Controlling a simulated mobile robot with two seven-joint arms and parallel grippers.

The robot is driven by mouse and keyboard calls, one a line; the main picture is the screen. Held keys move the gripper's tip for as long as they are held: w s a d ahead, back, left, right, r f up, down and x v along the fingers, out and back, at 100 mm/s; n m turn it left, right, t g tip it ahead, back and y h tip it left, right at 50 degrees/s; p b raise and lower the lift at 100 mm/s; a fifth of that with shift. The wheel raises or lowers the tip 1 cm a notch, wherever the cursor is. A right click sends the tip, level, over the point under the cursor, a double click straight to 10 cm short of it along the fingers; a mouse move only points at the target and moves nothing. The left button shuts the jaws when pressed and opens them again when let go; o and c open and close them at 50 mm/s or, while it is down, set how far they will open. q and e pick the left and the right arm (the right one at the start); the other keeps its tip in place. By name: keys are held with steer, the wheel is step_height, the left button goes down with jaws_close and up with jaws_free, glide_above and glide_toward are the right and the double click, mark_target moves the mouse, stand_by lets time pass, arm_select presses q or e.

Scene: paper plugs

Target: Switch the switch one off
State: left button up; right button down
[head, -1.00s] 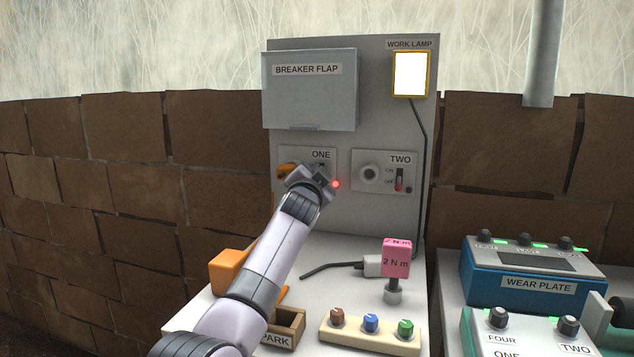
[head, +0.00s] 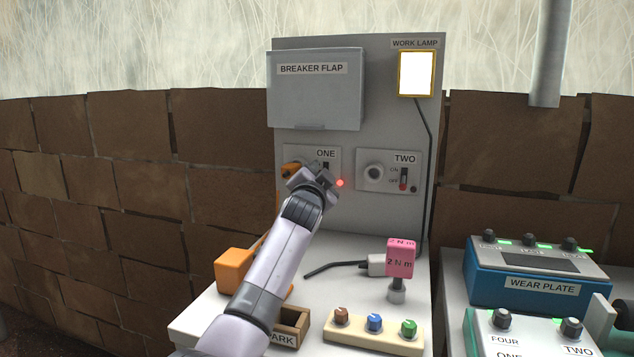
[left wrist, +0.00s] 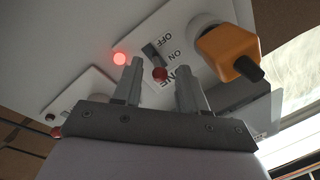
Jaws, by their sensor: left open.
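Contact cannot be told. In the head view the left gripper (head: 320,178) partly covers the ONE plate. My right gripper is not in view.
An orange plug (left wrist: 228,50) sits at socket one, close beside the gripper. Switch two (head: 404,178) is to the right, with its lamp dark. The breaker flap (head: 315,100) juts out above. A pink torque block (head: 400,260) and knob strip (head: 372,337) stand below.

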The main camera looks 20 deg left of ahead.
arm_select(q)
steer(key=shift+s+d+f+p, duration=0.15)
steer(key=shift+s+d+p, duration=0.05)
steer(key=shift+s, duration=1.2)
steer(key=shift+s+d+f+p, duration=0.1)
steer(key=shift+s+d+p, duration=0.1)
steer(key=shift+s, duration=1.2)
steer(key=shift+c, duration=0.2)
steer(key=shift+c, duration=1)
step_height(320, 180, up, 5)
steer(key=t+h+p, duration=0.1)
steer(key=h, duration=0.3)
steer(key=s+a+f+n+g+h+p, duration=0.1)
steer(key=a+f+n+g+h, duration=0.1)
steer(key=a+f+n+h, duration=0.15)
steer(key=p+x, duration=0.1)
steer(key=x, duration=0.5)
steer(key=shift+w+d+f, duration=0.2)
steer(key=shift+w+f, duration=0.15)
steer(key=shift+f, duration=0.25)
